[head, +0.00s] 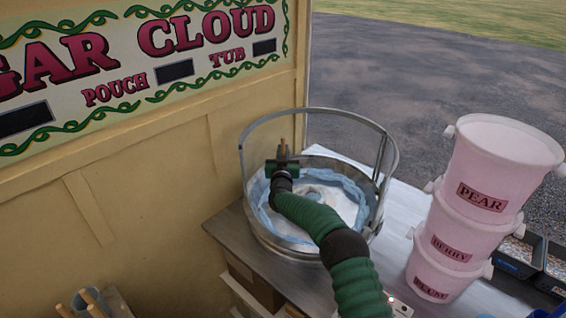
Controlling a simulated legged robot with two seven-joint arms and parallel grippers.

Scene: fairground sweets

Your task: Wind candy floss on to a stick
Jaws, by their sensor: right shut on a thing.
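My right gripper (283,166) is shut on a thin wooden stick (282,146). It is over the left part of the candy floss machine's round metal bowl (287,245). The stick's upper end shows above the gripper; its lower part is hidden by the gripper and my green-sleeved arm. Pale blue floss (363,206) lies in a ring around the inside of the bowl, around a pale centre. I see no clear floss on the visible part of the stick. Whether the stick touches the floss is hidden. My left gripper is out of view.
A metal hoop (316,110) rises around the bowl. A stack of pink tubs (508,165) stands close on the right, with dark trays (518,258) beyond. A pot of sticks (92,303) is at the bottom left. A cream panel with a sign (140,55) bounds the left.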

